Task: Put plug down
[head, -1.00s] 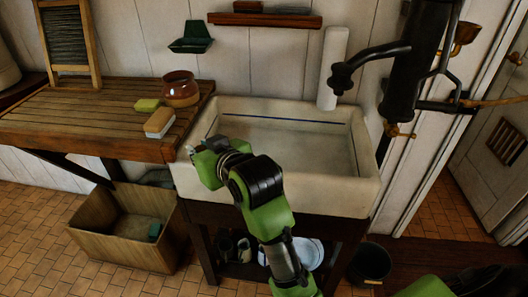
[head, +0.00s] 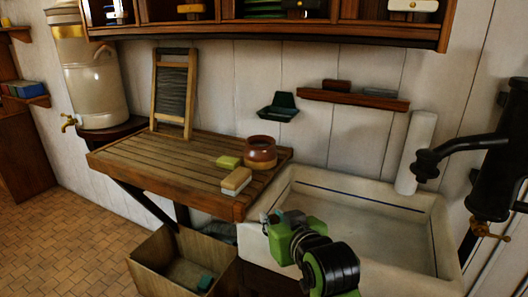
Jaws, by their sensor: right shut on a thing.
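My right gripper (head: 272,221) shows in the head view, in front of the left end of the white sink (head: 365,200), over or near its front left rim. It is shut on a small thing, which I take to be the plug. The plug is mostly hidden by the fingers, and its shape cannot be made out. The slatted wooden draining board (head: 165,163) lies to the left of the gripper. My left gripper is not in view.
A brown pot (head: 261,152), a yellow-green sponge (head: 229,162) and a brush or block (head: 236,181) stand at the board's right end. A washboard (head: 173,95) leans behind. A wooden crate (head: 155,268) sits below. A black pump (head: 493,165) stands right. The board's left and middle are clear.

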